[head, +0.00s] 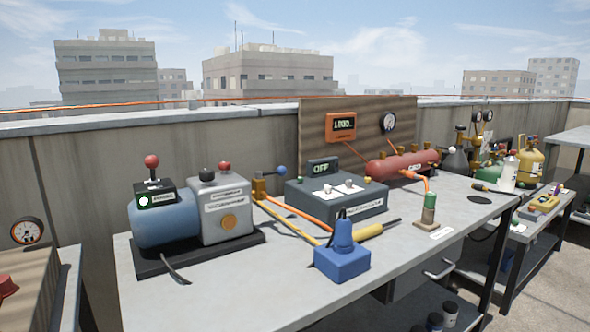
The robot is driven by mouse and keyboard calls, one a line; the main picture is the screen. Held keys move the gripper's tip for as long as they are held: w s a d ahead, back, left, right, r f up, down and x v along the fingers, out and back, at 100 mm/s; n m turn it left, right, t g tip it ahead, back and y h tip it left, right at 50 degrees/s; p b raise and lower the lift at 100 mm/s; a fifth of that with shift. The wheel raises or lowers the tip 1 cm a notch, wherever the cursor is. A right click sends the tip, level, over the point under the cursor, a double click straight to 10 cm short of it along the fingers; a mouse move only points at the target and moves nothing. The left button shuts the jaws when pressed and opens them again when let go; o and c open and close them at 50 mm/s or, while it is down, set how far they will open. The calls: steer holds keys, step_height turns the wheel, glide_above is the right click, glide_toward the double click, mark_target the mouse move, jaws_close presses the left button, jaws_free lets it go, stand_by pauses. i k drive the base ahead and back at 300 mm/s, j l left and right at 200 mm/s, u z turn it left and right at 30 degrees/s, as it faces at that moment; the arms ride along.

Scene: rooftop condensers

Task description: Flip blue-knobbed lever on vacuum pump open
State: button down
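The vacuum pump (228,210) stands on a black base near the left end of the grey workbench. It has a blue motor cylinder (163,229) at its left, with a red-knobbed lever on a switch box (153,198) above. A black cap and a red knob sit on top of the pump's grey housing. The blue-knobbed lever (281,171) sticks out to the right from a brass valve (259,187) beside the housing. Its arm looks close to level. Orange and yellow hoses run from near the valve. My gripper is not in view.
A grey box with an "OFF" display (323,167) stands right of the valve. A blue block-shaped item (341,258) sits at the bench's front, beside a yellow-handled tool (368,232). A red tank (403,166) lies behind. Bare bench (240,285) shows in front of the pump.

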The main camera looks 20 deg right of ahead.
mark_target(281, 171)
steer(key=l+u, duration=0.2)
steer(key=l, duration=1.05)
steer(key=l+u, duration=0.25)
steer(key=l, duration=0.95)
steer(key=j+z, duration=0.35)
steer(key=i+l, duration=0.1)
steer(key=i, duration=0.95)
